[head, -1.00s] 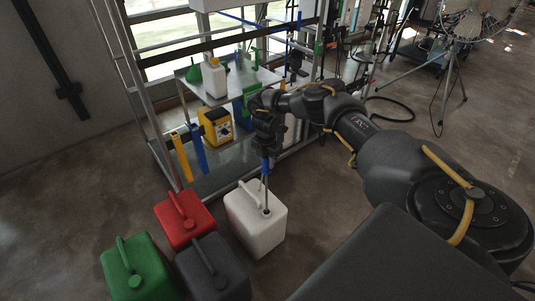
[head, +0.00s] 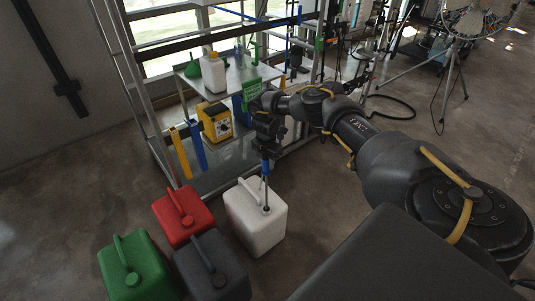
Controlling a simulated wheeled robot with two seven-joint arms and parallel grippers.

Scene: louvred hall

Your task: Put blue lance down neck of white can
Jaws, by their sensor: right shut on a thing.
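The white can (head: 255,222) stands upright on the floor in the lower middle of the head view. The blue lance (head: 266,169) is upright, with a blue upper part and a thin grey rod below. Its lower end is at the neck on the can's top; I cannot tell how deep it reaches inside. My right gripper (head: 267,153) is above the can, pointing down, and is shut on the top of the lance. The fingers are small and dark here. My left gripper is not in view.
A red can (head: 183,218), a green can (head: 135,265) and a dark grey can (head: 213,268) stand left of the white can. A metal rack (head: 215,178) behind holds a yellow container (head: 216,122) and a white bottle (head: 213,74). Bare floor lies left.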

